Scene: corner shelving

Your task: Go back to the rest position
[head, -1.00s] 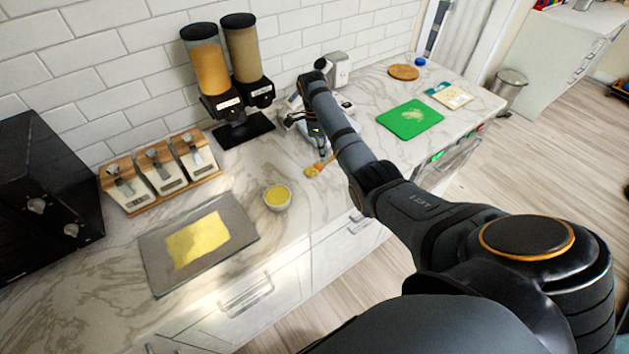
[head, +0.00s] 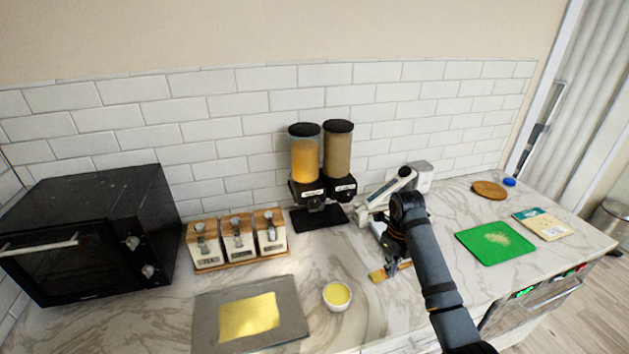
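My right arm comes in from the lower right of the head view. Its gripper (head: 393,258) points down over the counter, right of the small bowl. The arm's wrist partly hides the gripper, so its opening is unclear. A small orange-yellow brush-like item (head: 378,276) shows at the fingertips; I cannot tell whether it is held or lies on the counter. The bowl (head: 337,308) has yellow content. A grey board (head: 289,304) with a yellow sheet (head: 248,316) lies left of the bowl. My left gripper is not in view.
A black oven (head: 90,225), three canisters (head: 238,242) on a wooden stand and two dispensers (head: 320,165) line the wall. A white appliance (head: 385,196) stands behind my gripper. A green board (head: 495,242), a packet (head: 542,225) and a round wooden board (head: 489,190) lie to the right.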

